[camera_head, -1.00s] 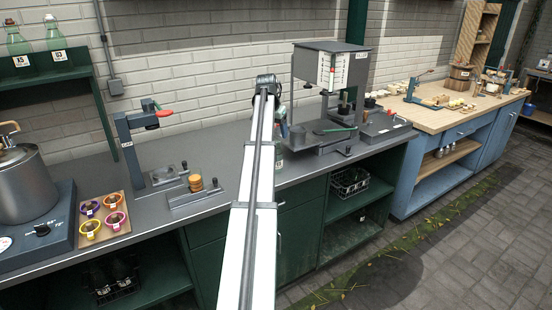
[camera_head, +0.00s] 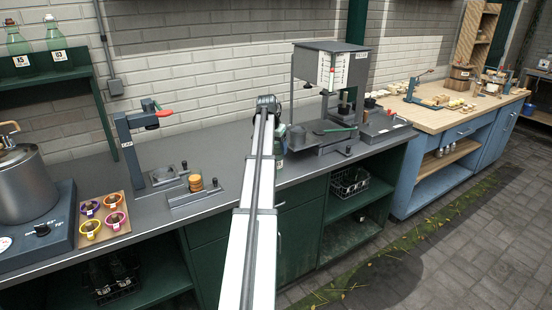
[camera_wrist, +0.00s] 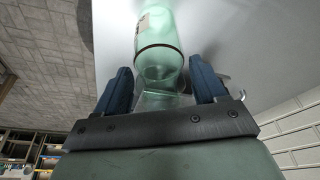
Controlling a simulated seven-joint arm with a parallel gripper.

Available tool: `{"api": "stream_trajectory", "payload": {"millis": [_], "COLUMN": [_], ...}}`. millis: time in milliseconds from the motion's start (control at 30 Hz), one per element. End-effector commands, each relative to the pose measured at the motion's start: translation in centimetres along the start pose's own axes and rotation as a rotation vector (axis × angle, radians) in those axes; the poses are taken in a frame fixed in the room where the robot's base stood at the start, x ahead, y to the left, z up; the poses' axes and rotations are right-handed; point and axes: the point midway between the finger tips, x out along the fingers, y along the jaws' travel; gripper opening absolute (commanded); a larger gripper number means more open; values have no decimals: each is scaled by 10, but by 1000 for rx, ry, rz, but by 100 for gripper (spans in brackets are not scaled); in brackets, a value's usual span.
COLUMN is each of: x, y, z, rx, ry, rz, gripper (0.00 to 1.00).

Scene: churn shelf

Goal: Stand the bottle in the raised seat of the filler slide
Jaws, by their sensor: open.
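A pale green glass bottle (camera_wrist: 158,45) with a paper label and a dark ring around it fills the top centre of the wrist view. My gripper (camera_wrist: 162,88) is open; its two dark blue fingers stand apart, one on each side below the bottle's near end. I cannot tell whether they touch it. In the head view my arm hides the gripper and most of the bottle. The filler (camera_head: 337,68), a grey stand with a white scale panel, stands on the bench right of my arm. A grey base with a round plate (camera_head: 318,129) sits under it; its raised seat is not clear.
A press (camera_head: 130,140) with a red handle and a holder with stacked orange discs (camera_head: 195,183) stand left of my arm. Farther left are a tray of coloured cups (camera_head: 103,217) and a pot (camera_head: 22,180). A small grey unit (camera_head: 385,126) stands right of the filler.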

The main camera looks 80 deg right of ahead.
Motion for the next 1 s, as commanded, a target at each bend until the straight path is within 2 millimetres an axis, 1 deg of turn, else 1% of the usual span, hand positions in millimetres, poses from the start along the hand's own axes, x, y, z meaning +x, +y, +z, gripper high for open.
{"api": "stream_trajectory", "payload": {"millis": [67, 100, 400, 467, 667, 1000], "x": [0, 0, 0, 0, -3, -18], "y": [0, 0, 0, 0, 0, 0], "z": [0, 0, 0, 0, -1, -6], "rx": [0, 0, 0, 0, 0, 0], "ry": [0, 0, 0, 0, 0, 1], "rz": [0, 0, 0, 0, 0, 0], "gripper": [70, 68, 40, 35, 35, 35]}}
